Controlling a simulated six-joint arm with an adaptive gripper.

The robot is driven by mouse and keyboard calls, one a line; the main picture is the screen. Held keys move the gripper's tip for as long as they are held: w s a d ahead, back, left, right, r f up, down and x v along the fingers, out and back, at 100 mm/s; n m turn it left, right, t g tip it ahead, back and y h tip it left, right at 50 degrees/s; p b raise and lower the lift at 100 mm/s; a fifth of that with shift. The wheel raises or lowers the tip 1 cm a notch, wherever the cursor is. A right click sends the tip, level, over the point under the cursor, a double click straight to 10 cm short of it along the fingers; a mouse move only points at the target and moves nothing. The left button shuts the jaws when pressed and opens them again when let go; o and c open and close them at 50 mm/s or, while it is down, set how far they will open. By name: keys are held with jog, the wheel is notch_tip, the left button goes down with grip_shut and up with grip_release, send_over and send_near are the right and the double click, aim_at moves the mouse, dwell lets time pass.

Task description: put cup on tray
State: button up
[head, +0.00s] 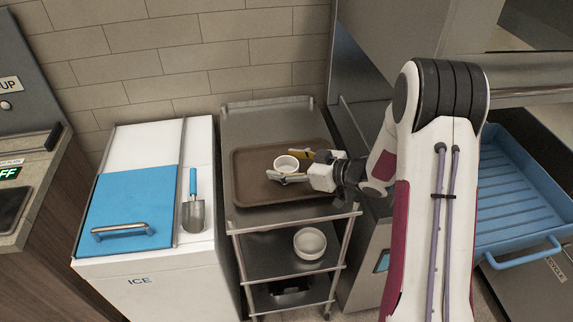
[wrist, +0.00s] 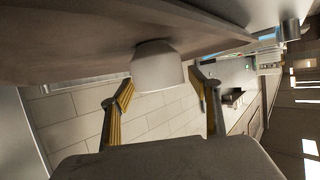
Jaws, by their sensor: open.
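A small white cup (head: 287,162) is upright on the brown tray (head: 255,194) on top of the cart, by the tray's middle. My gripper (head: 290,165) reaches in from the right, low over the tray. Its fingers are open, one on the far side and one on the near side of the cup. In the wrist view the white cup (wrist: 158,70) shows between and just past the spread fingers (wrist: 165,88), with a gap at each side. Its base appears to meet the tray surface (wrist: 95,45).
A white bowl (head: 310,243) is on the cart's middle shelf. To the left is the ice chest (head: 155,262) with a blue lid (head: 130,205) and a scoop (head: 193,213). A blue bin (head: 520,190) is at the right. The tray around the cup looks clear.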

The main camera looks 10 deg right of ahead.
jog(key=v, duration=1.2)
jog(key=shift+f, duration=0.1)
dwell(0.4)
jog(key=w+d+r+m+t+h, duration=0.2)
jog(key=w+d+r+h, duration=0.1)
jog(key=d+r+h, duration=0.5)
jog(key=s+r+m+h, duration=0.4)
jog(key=s+r, duration=0.4)
jog(key=s+a+m+g+y, duration=0.1)
jog(key=s+a+g, duration=0.2)
jog(key=s, duration=0.9)
jog(key=s+a+f+m+g+y, duration=0.1)
jog(key=s+a+m+g, duration=0.1)
jog(key=s+a, duration=0.5)
jog(key=s, duration=0.6)
jog(key=shift+a+g+y, duration=0.3)
jog(key=shift+a+g, duration=0.1)
